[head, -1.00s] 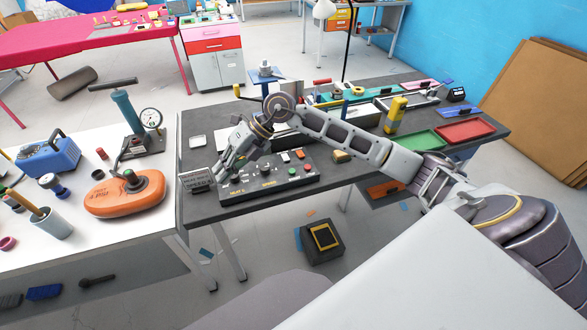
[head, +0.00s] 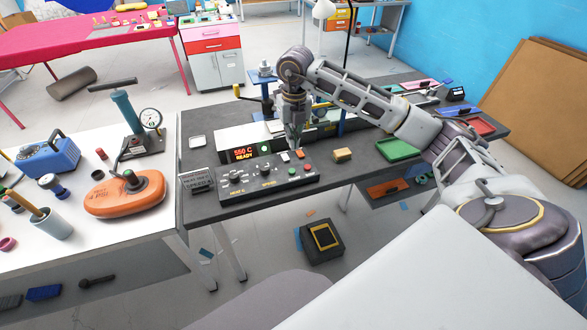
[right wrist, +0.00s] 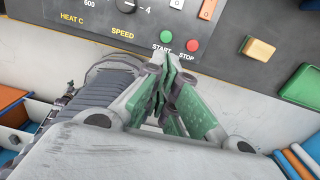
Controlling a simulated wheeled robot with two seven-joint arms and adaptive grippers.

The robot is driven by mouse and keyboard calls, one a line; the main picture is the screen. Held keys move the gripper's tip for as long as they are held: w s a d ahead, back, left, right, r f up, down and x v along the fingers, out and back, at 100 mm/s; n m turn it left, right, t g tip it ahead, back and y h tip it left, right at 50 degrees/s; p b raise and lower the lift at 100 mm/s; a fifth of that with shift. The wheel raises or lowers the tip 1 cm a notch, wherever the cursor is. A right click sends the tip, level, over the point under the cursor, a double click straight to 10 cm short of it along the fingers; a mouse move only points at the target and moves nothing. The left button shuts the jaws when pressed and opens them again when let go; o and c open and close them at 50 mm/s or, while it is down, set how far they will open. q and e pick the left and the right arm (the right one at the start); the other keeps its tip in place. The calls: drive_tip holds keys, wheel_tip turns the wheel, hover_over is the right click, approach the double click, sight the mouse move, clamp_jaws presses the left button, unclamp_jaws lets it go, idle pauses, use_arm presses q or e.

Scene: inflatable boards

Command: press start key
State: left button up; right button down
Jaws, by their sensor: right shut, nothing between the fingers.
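The control panel (head: 245,187) lies on the dark table. Its green start key (right wrist: 166,36) sits left of the red stop key (right wrist: 193,45), with START and STOP printed below them. In the head view the green key (head: 292,171) is near the panel's right end. Any contact with the key cannot be seen. My left gripper is not in view.
A display (head: 244,153) behind the panel reads 550 C READY. A tan block (head: 342,155) and a green tray (head: 398,149) lie to the right. An orange inflatable board (head: 122,196) lies on the white table at left.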

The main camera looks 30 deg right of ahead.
drive_tip(key=shift+d+r, duration=0.1)
drive_tip(key=shift+d, duration=0.2)
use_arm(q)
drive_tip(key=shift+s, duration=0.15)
use_arm(e)
drive_tip(key=shift+f, duration=0.2)
drive_tip(key=p, duration=0.1)
hover_over(293, 176)
wheel_tip(293, 176, down, 11)
drive_tip(key=shift+s+d+f, duration=0.1)
drive_tip(key=shift+f, duration=1.05)
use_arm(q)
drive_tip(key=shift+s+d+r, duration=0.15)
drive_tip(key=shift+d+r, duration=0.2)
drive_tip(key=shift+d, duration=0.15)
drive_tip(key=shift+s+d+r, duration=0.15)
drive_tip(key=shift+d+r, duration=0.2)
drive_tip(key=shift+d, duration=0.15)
use_arm(e)
drive_tip(key=shift+f, duration=0.2)
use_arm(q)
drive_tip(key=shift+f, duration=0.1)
use_arm(e)
drive_tip(key=shift+f, duration=0.1)
